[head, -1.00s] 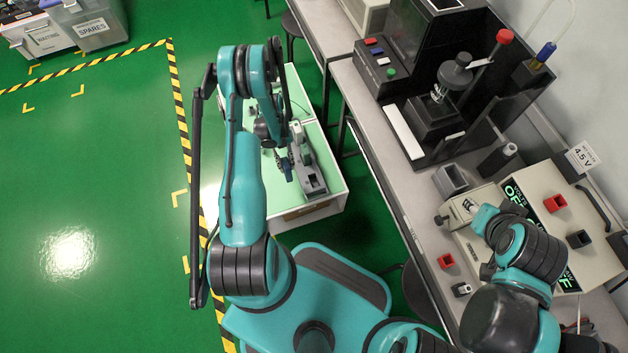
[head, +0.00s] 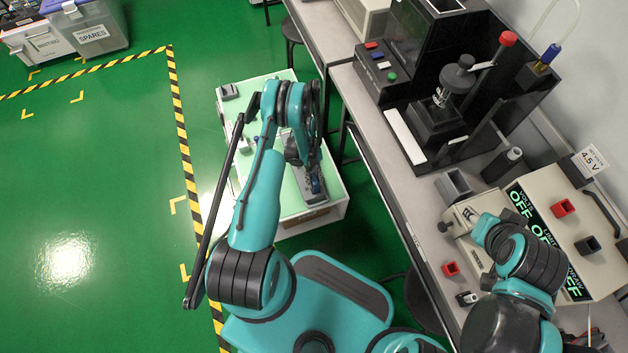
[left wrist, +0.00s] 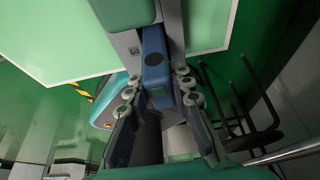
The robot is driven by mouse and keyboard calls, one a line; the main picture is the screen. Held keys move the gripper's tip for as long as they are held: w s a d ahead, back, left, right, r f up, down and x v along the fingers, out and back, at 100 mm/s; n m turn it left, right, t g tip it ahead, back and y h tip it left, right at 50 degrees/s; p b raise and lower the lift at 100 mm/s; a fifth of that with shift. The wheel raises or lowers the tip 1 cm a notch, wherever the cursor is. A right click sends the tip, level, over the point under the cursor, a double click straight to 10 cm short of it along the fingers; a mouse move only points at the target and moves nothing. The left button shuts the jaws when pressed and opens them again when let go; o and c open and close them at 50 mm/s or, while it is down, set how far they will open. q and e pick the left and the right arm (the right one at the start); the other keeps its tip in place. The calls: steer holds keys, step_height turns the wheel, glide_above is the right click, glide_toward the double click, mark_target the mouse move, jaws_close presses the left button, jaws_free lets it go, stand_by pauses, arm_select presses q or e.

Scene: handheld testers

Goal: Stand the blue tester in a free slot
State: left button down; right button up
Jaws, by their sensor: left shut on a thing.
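The blue tester (head: 316,184) is at the grey rack (head: 311,196) on the pale green-topped cart. My left gripper (left wrist: 158,95) is shut on the tester (left wrist: 155,58), with a finger on each side of it in the left wrist view. The tester lies alongside the grey rack body there. I cannot tell whether its lower end is inside a slot. In the head view my left arm hides much of the rack and gripper. My right arm reaches over the bench at right, and its fingers do not show.
The bench at right carries a black test machine (head: 440,90) and a beige panel box (head: 590,270). A stool (head: 293,32) stands behind.

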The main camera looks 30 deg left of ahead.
arm_select(q)
steer(key=c, duration=1.3)
jaws_free()
steer(key=shift+r, duration=0.15)
steer(key=shift+c, duration=0.2)
steer(key=shift+r, duration=0.1)
steer(key=w+a+r+n+t+y+p, duration=0.1)
steer(key=w+r+n+p, duration=0.15)
steer(key=r, duration=1.05)
steer(key=w+r+n+t+p, duration=0.1)
steer(key=w+r+n+p, duration=0.2)
steer(key=r, duration=0.9)
steer(key=d+r+n+t+y+b, duration=0.1)
steer(key=d+r+n, duration=0.15)
steer(key=r, duration=0.55)
steer(key=d+r+n+t+b, duration=0.15)
steer(key=r+n, duration=0.25)
steer(key=r, duration=0.4)
steer(key=s+d+r+n+t, duration=0.2)
steer(key=s+d+r+n, duration=0.1)
steer(key=s+r+n, duration=0.2)
steer(key=s+d+r+n+t+y+p, duration=0.1)
steer(key=s+d+r+n+t, duration=0.2)
steer(key=s+r+n, duration=0.3)
steer(key=shift+s+d+n+t, duration=0.35)
steer(key=shift+s+d+n, duration=0.45)
steer(key=shift+s+n, duration=1.4)
steer(key=shift+s+m, duration=0.6)
